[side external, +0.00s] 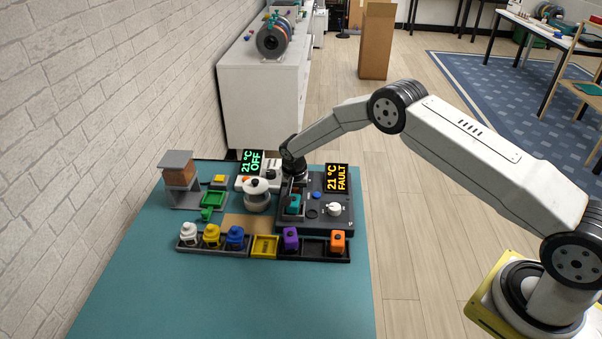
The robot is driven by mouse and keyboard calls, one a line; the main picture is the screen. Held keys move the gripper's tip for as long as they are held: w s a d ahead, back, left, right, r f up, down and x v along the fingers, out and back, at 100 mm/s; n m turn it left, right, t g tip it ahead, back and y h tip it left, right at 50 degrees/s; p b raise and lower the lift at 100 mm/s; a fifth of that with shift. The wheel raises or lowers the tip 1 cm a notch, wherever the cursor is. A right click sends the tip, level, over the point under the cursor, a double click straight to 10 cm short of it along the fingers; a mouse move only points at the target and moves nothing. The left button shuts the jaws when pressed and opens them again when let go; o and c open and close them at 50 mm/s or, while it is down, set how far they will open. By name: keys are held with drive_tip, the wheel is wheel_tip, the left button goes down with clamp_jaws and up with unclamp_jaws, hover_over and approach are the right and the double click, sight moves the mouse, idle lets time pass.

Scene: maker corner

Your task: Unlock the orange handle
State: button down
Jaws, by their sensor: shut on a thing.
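My gripper (291,188) points down over the left part of a dark machine (318,220) at the right of the teal table. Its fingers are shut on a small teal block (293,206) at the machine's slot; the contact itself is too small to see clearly. The only orange piece that stands out is an orange block with a dark top (338,242), upright in the right end of the front dark rack (313,254). It is apart from my gripper. No orange handle on the machine can be made out; my wrist hides part of it.
The machine has a white knob (334,209) and a FAULT display (337,178). A second display reads OFF (252,162). A purple block (290,239), a yellow tray (264,246) and white, yellow and blue jars (212,236) stand in the front row. The table front is clear.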

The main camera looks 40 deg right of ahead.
drive_tip(key=shift+w+d, duration=0.85)
drive_tip(key=shift+w, duration=0.05)
idle(0.5)
drive_tip(key=c, duration=0.6)
unclamp_jaws()
drive_tip(key=shift+c, duration=0.2)
drive_tip(key=shift+r, duration=0.1)
wheel_tip(320, 180, up, 7)
idle(0.3)
drive_tip(key=shift+s, duration=0.1)
